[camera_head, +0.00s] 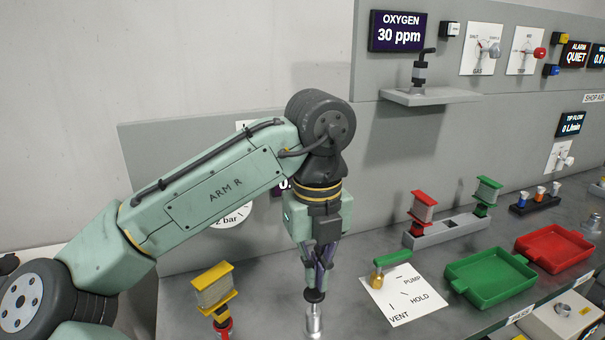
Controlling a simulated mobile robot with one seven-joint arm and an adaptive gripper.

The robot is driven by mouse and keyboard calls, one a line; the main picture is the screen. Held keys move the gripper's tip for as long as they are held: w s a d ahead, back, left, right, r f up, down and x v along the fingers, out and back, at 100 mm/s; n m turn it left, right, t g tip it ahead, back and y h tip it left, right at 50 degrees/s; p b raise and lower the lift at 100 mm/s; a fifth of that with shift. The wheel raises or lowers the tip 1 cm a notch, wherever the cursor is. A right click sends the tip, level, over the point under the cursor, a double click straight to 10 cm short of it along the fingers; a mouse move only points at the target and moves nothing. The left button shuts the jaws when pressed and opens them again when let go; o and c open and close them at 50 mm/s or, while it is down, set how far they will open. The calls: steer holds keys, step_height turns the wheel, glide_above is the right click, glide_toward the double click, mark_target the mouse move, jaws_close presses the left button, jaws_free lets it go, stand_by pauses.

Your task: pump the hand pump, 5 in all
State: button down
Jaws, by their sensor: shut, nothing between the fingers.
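The hand pump (314,322) is a silver upright cylinder with a black knob on top, at the bottom centre of the head view, cut off by the frame edge. My gripper (318,284) points down right over the pump, shut and with nothing between its fingers. Its fingertips are at or just above the black knob; I cannot tell whether they touch. A white plate (432,302) marked PUMP, HOLD and VENT lies right of it, with a green-handled valve (392,259) at its upper left, the handle pointing right. A gauge (232,216) marked bar is mostly hidden behind my arm.
A yellow spool-like part (213,288) stands left of the pump. To the right are a grey rack (447,233) with red and green parts, a green tray (491,278) and a red tray (553,249). A grey shelf (430,97) juts from the back panel.

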mark_target(314, 292)
steer(key=shift+f, duration=0.15)
steer(key=shift+f+b, duration=0.8)
steer(key=shift+f, duration=1.6)
steer(key=shift+r, duration=0.15)
steer(key=shift+r+p, duration=1.15)
steer(key=shift+r, duration=1.25)
steer(key=shift+f, duration=0.15)
